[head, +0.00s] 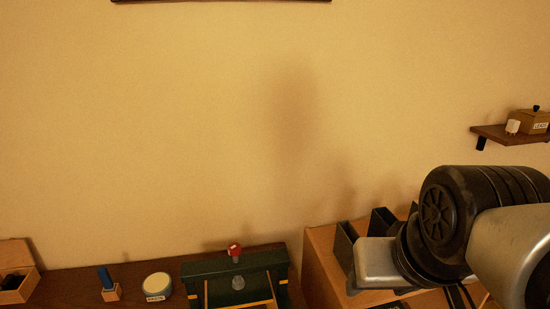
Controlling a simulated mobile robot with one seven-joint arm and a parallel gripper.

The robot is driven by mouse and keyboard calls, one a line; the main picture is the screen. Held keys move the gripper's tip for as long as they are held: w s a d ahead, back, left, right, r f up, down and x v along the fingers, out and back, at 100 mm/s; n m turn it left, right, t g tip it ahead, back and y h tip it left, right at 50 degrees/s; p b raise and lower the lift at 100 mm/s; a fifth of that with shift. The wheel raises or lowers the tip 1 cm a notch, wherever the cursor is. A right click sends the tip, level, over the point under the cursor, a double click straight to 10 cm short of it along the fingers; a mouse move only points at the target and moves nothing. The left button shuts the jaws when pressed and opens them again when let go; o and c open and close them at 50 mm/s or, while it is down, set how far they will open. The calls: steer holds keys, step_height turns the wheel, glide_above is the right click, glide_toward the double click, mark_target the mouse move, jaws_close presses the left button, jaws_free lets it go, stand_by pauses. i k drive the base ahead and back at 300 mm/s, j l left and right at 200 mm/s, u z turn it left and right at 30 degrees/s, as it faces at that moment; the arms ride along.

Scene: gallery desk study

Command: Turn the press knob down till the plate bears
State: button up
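The press is a dark green box-like body (210,283) at the bottom of the head view, on the dark wooden desk top. A small red knob (235,249) with a pale mark stands on a short grey stem at its top. The plate cannot be made out; the press's lower part is cut off by the picture's edge. My gripper (361,225) is right of the press, with its two black fingers apart and nothing visible between them. It is clear of the knob.
On the desk (130,278), left of the press, are a round labelled tin (157,283), a blue-topped wooden block (108,285) and an open wooden box (16,285). A wooden cabinet (318,265) stands behind my gripper. A wall shelf (500,135) holds small items.

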mark_target(235, 250)
steer(key=u, duration=0.85)
